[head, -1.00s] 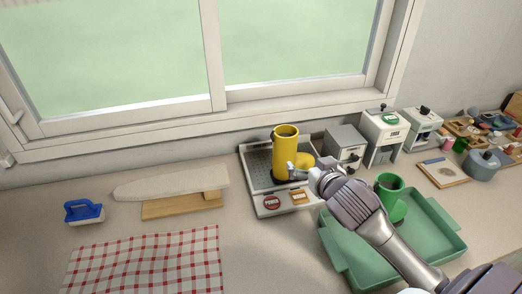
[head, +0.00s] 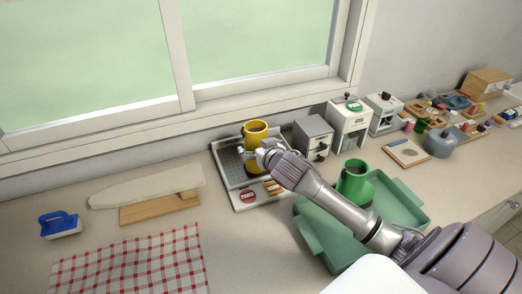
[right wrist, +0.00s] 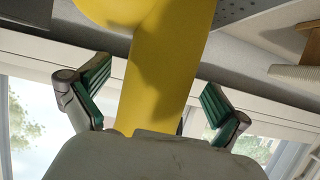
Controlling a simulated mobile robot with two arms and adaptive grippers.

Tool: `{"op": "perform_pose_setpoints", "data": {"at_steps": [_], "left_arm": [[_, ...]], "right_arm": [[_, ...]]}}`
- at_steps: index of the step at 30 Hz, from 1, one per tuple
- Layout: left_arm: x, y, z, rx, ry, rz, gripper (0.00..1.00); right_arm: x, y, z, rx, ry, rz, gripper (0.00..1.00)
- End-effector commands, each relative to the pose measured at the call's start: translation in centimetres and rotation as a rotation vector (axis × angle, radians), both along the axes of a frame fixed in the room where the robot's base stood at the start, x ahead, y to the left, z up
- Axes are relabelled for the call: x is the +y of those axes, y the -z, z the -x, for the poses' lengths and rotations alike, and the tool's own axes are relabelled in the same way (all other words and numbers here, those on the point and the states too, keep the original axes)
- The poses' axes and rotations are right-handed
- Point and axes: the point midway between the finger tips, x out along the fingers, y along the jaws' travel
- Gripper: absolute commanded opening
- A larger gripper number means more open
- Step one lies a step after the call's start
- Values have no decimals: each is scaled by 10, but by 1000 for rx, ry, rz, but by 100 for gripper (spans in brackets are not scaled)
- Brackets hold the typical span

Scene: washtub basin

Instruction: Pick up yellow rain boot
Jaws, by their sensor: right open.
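The yellow rain boot (head: 255,132) stands upright on a grey perforated tray (head: 226,160) below the window. My right gripper (head: 258,153) is at the boot's shaft, in front of it, and hides part of the boot. In the right wrist view the boot's yellow shaft (right wrist: 168,65) lies between the two green-padded fingers of my right gripper (right wrist: 158,97). The fingers are spread, with a visible gap on each side of the shaft. My left gripper is not in view.
A green boot (head: 354,178) stands in a green tray (head: 320,250) beneath my right arm. Grey and white boxes (head: 313,136) stand right of the perforated tray. A small ironing board (head: 150,186), a blue brush (head: 60,224) and a checked cloth (head: 130,265) lie left.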

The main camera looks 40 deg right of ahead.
Motion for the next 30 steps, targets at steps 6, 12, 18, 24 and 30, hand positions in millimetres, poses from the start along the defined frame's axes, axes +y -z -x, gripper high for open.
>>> {"op": "perform_pose_setpoints", "data": {"at_steps": [6, 12, 18, 24, 30], "left_arm": [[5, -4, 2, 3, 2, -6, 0], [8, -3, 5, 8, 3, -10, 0], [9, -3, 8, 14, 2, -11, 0], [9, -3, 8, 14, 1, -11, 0], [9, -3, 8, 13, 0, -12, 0]], "right_arm": [[-4, 7, -16, 0, 0, 1, 100], [-3, 7, -16, 0, 0, 1, 98], [-3, 7, -16, 0, 0, 1, 65], [-3, 7, -16, 0, 0, 1, 32], [-3, 6, -16, -2, 0, 1, 23]]}}
